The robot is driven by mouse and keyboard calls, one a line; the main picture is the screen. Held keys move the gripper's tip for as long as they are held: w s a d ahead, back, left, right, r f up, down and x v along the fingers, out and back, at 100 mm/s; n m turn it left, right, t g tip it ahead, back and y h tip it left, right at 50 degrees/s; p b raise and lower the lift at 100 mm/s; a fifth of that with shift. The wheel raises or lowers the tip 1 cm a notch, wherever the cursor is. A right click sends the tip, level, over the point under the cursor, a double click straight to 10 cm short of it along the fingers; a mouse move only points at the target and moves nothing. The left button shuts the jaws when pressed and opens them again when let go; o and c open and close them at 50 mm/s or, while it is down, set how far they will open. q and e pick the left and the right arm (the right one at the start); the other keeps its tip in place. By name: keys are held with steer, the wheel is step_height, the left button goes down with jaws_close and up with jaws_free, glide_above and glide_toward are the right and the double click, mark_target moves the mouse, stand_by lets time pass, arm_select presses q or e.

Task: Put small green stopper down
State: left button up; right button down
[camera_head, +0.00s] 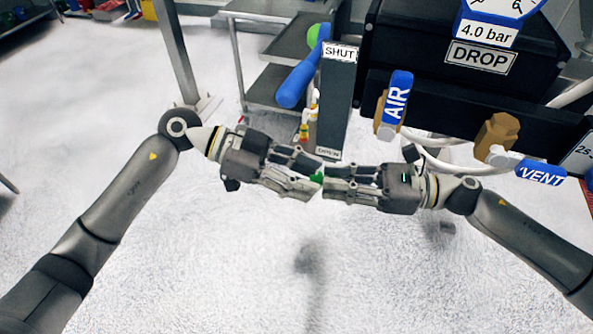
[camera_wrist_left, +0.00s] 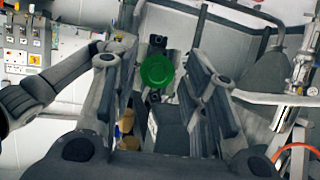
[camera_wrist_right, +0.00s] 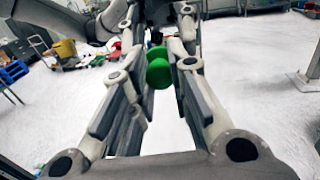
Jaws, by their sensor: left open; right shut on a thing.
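The small green stopper (camera_head: 317,178) is in the middle of the head view, between my two grippers, which face each other. My right gripper (camera_head: 326,184) is shut on it; in the right wrist view the stopper (camera_wrist_right: 158,70) sits between the fingers. My left gripper (camera_head: 312,184) is open, with its fingertips right by the stopper. In the left wrist view the stopper (camera_wrist_left: 157,71) shows as a round green face between the spread fingers. I cannot tell whether the left fingers touch it. In the head view most of the stopper is hidden by the fingers.
The black machine with the DROP label (camera_head: 480,57), the AIR valve handle (camera_head: 397,98) and the VENT handle (camera_head: 541,172) stands close behind at right. A grey SHUT/OPEN plate (camera_head: 337,105) with a blue lever (camera_head: 303,72) is behind the grippers. The near floor is clear.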

arm_select(q)
steer(key=shift+c, duration=0.2)
jaws_close()
arm_select(e)
steer(key=shift+r, duration=0.1)
steer(key=c, duration=1.3)
jaws_free()
steer(key=shift+a, duration=0.1)
